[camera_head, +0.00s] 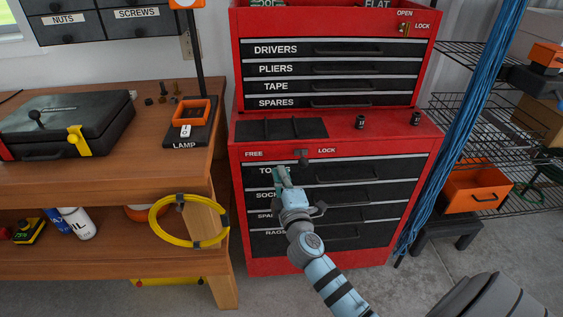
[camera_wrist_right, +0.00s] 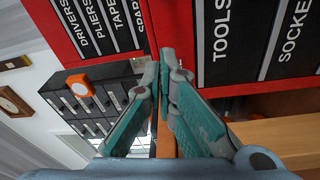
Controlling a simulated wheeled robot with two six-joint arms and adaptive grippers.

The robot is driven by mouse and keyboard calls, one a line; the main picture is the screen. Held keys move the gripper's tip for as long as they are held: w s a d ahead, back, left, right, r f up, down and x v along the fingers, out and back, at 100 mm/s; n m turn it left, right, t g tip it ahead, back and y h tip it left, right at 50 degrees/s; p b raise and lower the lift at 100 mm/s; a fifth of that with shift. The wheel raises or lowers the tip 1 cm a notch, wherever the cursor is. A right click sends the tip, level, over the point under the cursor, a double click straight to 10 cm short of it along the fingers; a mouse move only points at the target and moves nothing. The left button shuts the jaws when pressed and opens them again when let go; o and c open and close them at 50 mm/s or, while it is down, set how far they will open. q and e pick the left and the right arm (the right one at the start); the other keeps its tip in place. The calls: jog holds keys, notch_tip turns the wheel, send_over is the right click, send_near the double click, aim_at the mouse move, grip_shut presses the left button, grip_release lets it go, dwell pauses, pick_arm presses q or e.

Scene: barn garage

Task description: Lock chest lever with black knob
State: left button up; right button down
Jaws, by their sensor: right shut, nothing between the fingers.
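A small lever with a black knob (camera_head: 303,158) sits between these labels. My right gripper (camera_head: 280,169) is shut and empty, just left of and a little below the knob, in front of the TOOLS drawer. I see no contact with the knob. In the right wrist view its closed fingertips (camera_wrist_right: 162,66) point at the chest; I cannot make out the knob there. My left gripper is not in view.
A wooden workbench (camera_head: 60,182) with a black case (camera_head: 70,120) and an orange lamp stands at left. A yellow hose loop (camera_head: 155,222) hangs on its leg. Blue cables (camera_head: 460,120) and a wire shelf (camera_head: 478,130) bound the right side. Floor in front is clear.

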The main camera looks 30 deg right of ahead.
jog(key=v, duration=0.5)
jog(key=shift+d, duration=0.1)
notch_tip(320, 180, down, 16)
jog(key=s+a+m+g+y, duration=0.1)
jog(key=a+m+g+y, duration=0.1)
jog(key=m+g+y, duration=0.15)
jog(key=s+f+m+g+p, duration=0.1)
jog(key=s+f+m+g, duration=0.15)
jog(key=s+f, duration=0.45)
jog(key=s+f+m+g+p, duration=0.1)
jog(key=s+f+g+p, duration=0.2)
jog(key=f, duration=0.6)
jog(key=s+a+f+m+g+y+p, duration=0.1)
jog(key=s+f, duration=0.4)
jog(key=s, duration=1.1)
jog(key=s+a+f+m+g+y+p, duration=0.1)
jog(key=s+f+g, duration=0.4)
jog(key=s, duration=1.1)
jog(key=a+m+g+p, duration=0.1)
jog(key=m, duration=0.1)
jog(key=shift+a+m, duration=0.15)
jog(key=shift+m, duration=0.15)
